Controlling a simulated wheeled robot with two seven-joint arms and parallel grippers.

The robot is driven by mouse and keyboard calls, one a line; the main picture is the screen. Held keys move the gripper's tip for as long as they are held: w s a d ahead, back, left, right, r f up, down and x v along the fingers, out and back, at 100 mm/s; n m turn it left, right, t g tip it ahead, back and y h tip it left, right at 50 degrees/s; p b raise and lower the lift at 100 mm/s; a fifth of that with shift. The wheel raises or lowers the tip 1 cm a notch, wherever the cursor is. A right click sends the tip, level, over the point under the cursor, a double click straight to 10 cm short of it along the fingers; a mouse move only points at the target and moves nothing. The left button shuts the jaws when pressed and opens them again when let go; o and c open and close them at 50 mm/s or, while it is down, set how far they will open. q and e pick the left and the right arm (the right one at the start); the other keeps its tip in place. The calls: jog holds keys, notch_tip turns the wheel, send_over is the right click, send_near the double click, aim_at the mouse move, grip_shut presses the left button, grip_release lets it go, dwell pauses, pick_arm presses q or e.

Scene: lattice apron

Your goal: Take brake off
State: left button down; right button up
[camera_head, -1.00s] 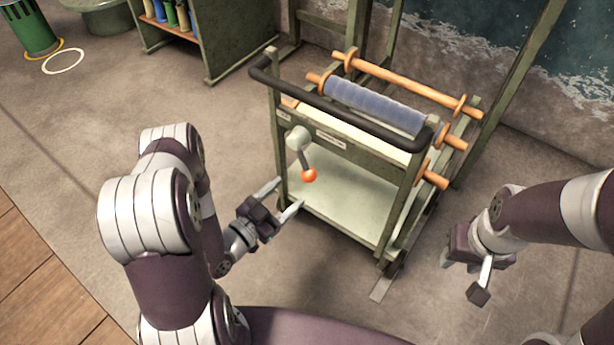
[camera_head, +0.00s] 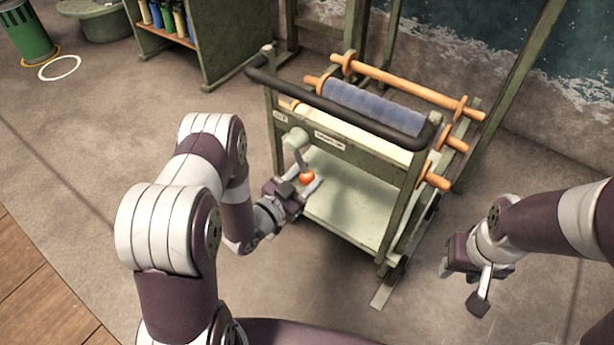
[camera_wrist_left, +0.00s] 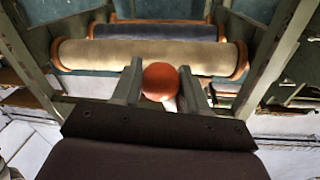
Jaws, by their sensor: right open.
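The brake lever (camera_head: 298,146) is a grey handle with an orange ball knob (camera_head: 306,177) on the front left of a green cart (camera_head: 405,190). The lever hangs downward from its pivot. My left gripper (camera_head: 306,188) is at the knob. In the left wrist view the orange knob (camera_wrist_left: 160,81) sits between the two fingers of my left gripper (camera_wrist_left: 160,88), with little gap on either side; whether they press on it is unclear. My right gripper (camera_head: 484,290) is open and empty, low to the right of the cart.
A green shelf (camera_head: 228,40) with bottles stands behind at the left. The floor left of the cart is clear.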

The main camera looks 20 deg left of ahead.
pick_arm(q)
jog(key=shift+a, duration=0.1)
jog(key=w+a+m+p, duration=0.1)
jog(key=w+a+m, duration=0.1)
jog(key=a+m, duration=0.4)
jog(key=shift+w+a+m+g+y, duration=0.3)
jog(key=shift+a+m+g, duration=0.1)
jog(key=shift+m, duration=1)
jog(key=c, duration=0.7)
grip_release()
jog(key=shift+o, duration=0.2)
jog(key=p+v, duration=0.4)
jog(key=v, duration=0.8)
jog(key=shift+s+p, duration=0.3)
jog(key=shift+s, duration=0.1)
